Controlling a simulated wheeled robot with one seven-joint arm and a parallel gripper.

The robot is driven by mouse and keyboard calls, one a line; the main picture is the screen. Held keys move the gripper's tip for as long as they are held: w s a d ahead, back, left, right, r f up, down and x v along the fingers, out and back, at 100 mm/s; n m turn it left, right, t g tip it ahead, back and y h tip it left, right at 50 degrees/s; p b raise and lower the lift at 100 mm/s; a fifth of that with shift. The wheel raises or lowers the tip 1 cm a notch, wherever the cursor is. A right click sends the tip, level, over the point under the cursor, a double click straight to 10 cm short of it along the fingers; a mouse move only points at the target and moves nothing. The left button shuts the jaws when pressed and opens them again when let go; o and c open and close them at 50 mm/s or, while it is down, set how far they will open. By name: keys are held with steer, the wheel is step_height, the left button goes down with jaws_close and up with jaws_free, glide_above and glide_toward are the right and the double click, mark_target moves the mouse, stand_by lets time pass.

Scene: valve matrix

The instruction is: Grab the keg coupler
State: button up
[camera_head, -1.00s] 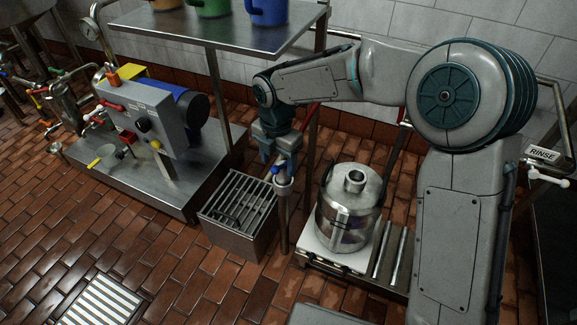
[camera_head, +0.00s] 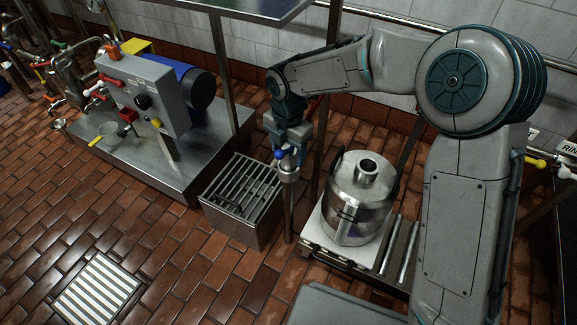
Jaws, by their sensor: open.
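A metal fitting with a blue knob, which looks like the keg coupler (camera_head: 289,173), sits at the top of a thin upright metal post (camera_head: 289,215) in the middle of the head view. My gripper (camera_head: 290,150) points down directly over it, with its fingertips close around or just above its top. The fingers are open, but they overlap the fitting in the picture. I cannot tell whether they touch it. The fitting's far side is hidden.
A slatted metal box (camera_head: 241,203) stands just left of the post. A steel keg (camera_head: 358,200) stands on a white scale (camera_head: 318,234) to the right, beside rollers (camera_head: 398,250). A metal shelf (camera_head: 225,12) hangs above. A machine bench (camera_head: 180,180) is at left.

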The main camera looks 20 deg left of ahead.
steer(key=shift+f, duration=0.6)
steer(key=shift+r, duration=0.1)
jaws_close()
steer(key=shift+r, duration=0.1)
